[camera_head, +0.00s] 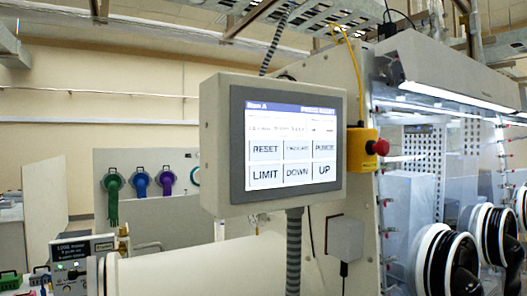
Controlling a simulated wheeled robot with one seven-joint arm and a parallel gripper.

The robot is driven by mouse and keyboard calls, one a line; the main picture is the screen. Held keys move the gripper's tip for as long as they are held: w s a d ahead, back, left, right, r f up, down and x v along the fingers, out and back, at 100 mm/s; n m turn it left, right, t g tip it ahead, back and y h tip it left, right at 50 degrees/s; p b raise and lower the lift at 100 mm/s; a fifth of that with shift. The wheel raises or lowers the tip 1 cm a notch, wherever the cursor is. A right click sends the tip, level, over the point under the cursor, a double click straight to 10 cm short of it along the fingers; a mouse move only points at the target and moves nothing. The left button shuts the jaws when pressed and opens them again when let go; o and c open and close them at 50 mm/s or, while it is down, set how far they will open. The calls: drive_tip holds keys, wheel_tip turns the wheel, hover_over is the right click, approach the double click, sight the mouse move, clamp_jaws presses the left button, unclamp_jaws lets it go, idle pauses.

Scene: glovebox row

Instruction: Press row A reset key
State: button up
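A beige control panel (220,150) with a lit touchscreen stands on a grey flexible conduit in the middle of the head view. Its blue title bar (290,107) reads "Row A" at the left. The RESET key (265,150) is at the upper left of two rows of keys on the screen. Nothing covers the RESET key. My gripper is not in this view.
A yellow box with a red stop button (381,147) is mounted right of the panel. Glovebox ports (447,262) stand out at the lower right. A cream cylinder (190,268) lies below the panel. Coloured hoses (141,181) hang at the left.

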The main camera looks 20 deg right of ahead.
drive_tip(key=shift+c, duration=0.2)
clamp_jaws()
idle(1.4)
